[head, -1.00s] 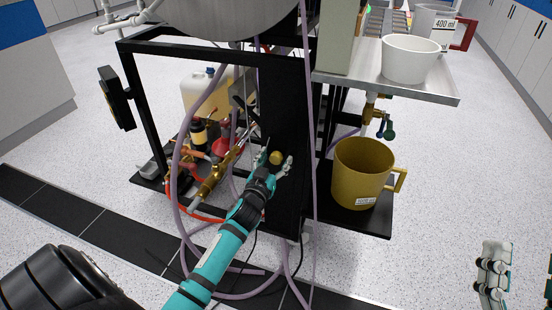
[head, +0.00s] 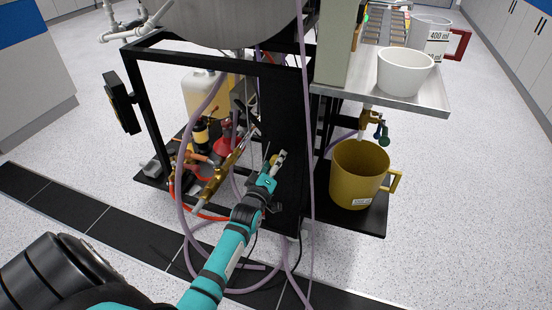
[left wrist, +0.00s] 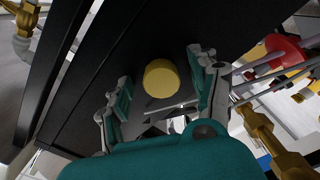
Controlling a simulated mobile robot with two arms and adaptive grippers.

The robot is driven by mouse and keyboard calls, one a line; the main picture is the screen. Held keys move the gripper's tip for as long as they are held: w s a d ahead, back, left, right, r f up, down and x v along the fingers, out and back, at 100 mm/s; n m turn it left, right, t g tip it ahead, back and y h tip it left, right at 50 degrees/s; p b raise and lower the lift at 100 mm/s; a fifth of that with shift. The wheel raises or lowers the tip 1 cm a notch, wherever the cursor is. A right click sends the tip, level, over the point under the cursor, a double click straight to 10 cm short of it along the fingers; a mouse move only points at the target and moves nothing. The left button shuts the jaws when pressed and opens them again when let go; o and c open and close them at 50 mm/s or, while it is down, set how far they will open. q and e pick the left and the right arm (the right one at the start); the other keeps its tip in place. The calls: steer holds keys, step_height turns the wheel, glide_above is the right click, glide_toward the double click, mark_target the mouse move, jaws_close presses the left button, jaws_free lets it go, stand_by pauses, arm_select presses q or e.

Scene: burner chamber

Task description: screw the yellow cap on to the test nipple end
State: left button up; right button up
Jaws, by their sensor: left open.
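The yellow cap (left wrist: 161,79) is a short round piece in front of the black panel in the left wrist view. It sits between the fingers of my left gripper (head: 275,160), which is open, with a gap to the finger on each side. In the head view the fingers mostly hide the cap. A brass pipe assembly (head: 220,172) with fittings lies to the left of my left gripper; part of it shows at the right of the left wrist view (left wrist: 262,135). I cannot tell which end is the test nipple. My right gripper is out of view.
The black frame (head: 150,110) and black panel (head: 283,105) stand close around my left gripper. Purple hoses (head: 309,200) hang in front. A yellow mug (head: 357,175) stands on the lower right shelf, below a steel shelf with a white bowl (head: 404,72).

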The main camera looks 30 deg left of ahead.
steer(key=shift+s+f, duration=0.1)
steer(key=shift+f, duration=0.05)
arm_select(q)
steer(key=n+p, duration=0.1)
steer(key=n, duration=0.3)
steer(key=shift+n, duration=3.1)
jaws_close()
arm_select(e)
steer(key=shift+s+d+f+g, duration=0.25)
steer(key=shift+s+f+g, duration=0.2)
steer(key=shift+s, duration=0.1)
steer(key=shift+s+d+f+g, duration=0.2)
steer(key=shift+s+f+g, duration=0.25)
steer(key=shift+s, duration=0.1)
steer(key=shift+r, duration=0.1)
